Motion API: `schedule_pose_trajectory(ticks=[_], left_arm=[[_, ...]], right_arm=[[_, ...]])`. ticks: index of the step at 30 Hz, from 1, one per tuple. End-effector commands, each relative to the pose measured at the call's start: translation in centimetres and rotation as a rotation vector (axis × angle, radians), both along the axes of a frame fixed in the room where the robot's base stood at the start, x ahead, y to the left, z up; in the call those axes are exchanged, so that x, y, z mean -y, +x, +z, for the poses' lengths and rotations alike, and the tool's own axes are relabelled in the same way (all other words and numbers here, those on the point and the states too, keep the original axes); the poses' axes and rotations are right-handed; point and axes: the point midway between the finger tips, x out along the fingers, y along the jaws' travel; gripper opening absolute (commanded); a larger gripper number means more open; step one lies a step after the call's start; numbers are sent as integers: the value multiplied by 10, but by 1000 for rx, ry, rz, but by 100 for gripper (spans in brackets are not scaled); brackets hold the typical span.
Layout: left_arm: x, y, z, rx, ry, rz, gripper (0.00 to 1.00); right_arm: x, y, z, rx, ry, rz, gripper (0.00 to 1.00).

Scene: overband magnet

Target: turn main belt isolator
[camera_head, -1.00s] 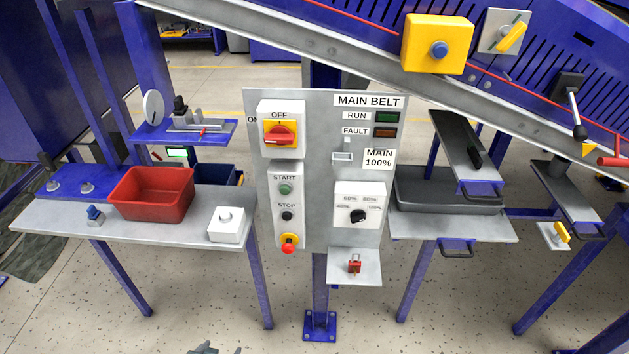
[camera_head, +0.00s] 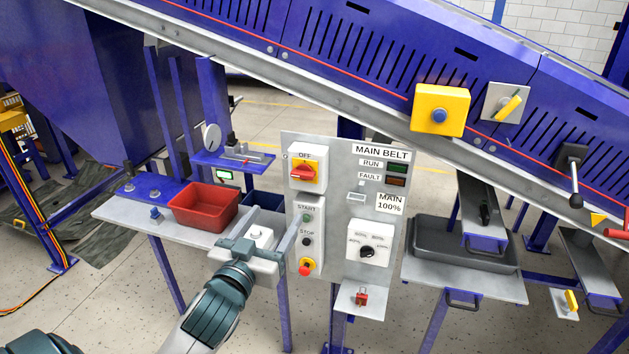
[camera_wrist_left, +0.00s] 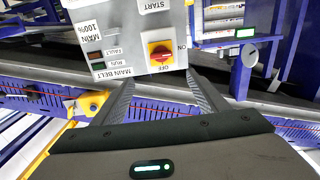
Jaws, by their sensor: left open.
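The main belt isolator (camera_head: 303,173) is a red rotary handle on a yellow plate in a white box, at the upper left of the grey control panel. Its handle lies roughly sideways, with OFF printed above it. In the left wrist view the isolator (camera_wrist_left: 161,52) appears upside down, ahead of and between the fingers. My left gripper (camera_head: 268,236) is open and empty, below and left of the isolator and apart from it. It also shows in the wrist view (camera_wrist_left: 160,90) with its two fingers spread. My right gripper is out of view.
Below the isolator are START and STOP buttons and a red-yellow emergency stop (camera_head: 307,267). A speed dial (camera_head: 367,252) is to their right. The sloping conveyor (camera_head: 330,105) runs above.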

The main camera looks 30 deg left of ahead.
Motion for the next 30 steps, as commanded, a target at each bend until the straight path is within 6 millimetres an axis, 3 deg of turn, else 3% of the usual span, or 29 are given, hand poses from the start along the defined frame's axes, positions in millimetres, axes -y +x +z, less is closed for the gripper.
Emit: schedule_pose_trajectory(ticks=[5,12,17,26,27,30], left_arm=[[0,0,0,1,0,0,67],[0,1,-1,1,0,0,67],[-2,7,-2,3,2,-1,67],[-7,31,-4,3,3,0,67],[-9,38,3,0,1,1,67],[-14,57,4,-1,2,1,67]], right_arm=[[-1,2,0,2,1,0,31],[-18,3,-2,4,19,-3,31],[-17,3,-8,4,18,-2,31],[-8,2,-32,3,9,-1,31],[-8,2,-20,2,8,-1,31],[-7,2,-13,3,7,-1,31]])
